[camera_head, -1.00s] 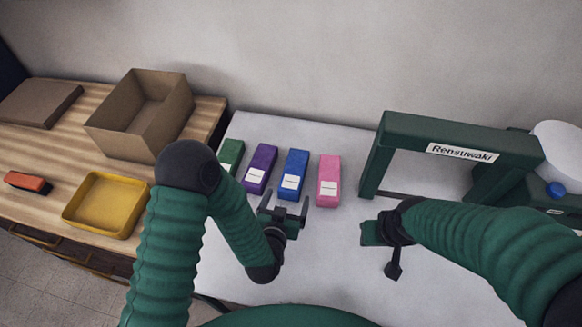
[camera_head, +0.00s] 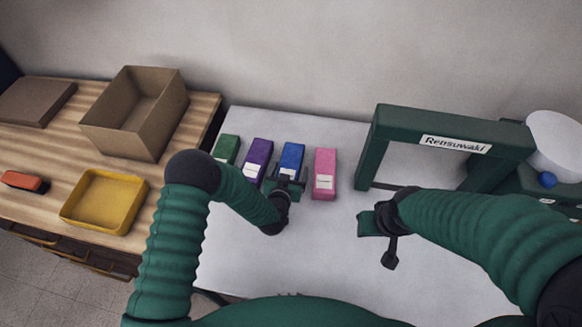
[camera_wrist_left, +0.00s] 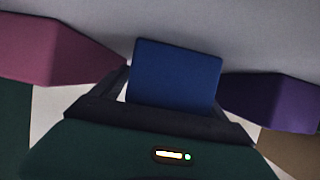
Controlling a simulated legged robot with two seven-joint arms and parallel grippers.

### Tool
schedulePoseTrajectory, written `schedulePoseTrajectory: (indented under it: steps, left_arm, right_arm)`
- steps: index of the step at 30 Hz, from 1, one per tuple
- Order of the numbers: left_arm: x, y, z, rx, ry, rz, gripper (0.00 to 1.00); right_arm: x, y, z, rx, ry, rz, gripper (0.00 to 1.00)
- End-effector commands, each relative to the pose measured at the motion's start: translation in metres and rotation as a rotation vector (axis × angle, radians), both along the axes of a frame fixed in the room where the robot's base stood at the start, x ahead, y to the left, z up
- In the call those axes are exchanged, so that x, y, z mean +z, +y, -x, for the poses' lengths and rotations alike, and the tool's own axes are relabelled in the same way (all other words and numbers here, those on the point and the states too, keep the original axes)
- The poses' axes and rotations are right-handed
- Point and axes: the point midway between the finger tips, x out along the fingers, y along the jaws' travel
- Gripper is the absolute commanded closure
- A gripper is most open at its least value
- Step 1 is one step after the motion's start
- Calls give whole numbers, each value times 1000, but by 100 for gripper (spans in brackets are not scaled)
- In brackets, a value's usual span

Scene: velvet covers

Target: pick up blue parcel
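The blue parcel (camera_head: 291,155) lies on the grey table, between the purple parcel (camera_head: 257,159) and the pink parcel (camera_head: 325,174). My left gripper (camera_head: 290,178) is at its near end, with a finger toward each side and covering its lower part. In the left wrist view the blue parcel (camera_wrist_left: 175,72) stands between the two fingers; they look spread, and contact cannot be made out. My right gripper (camera_head: 372,222) is above the table at right, away from the parcels; its finger opening is not clear.
A green parcel (camera_head: 226,149) lies left of the purple one. A green frame (camera_head: 390,122) stands on the right. A wooden table (camera_head: 60,155) at left holds an open cardboard box (camera_head: 120,138) and a yellow tray (camera_head: 72,217). The grey table's front is clear.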

Motion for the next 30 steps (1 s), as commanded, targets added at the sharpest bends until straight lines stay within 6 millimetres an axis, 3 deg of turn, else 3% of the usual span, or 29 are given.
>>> schedulePoseTrajectory:
  steps: [2,18,26,30]
  left_arm:
    - [0,1,0,1,0,1,28]
    - [1,0,-1,1,-2,0,96]
    - [4,0,0,0,-3,1,96]
    - [21,0,-1,1,-6,1,96]
  right_arm:
    - [0,0,0,0,0,0,64]
    - [0,0,0,0,0,0,64]
    - [0,0,0,0,0,0,64]
    - [0,0,0,0,0,0,64]
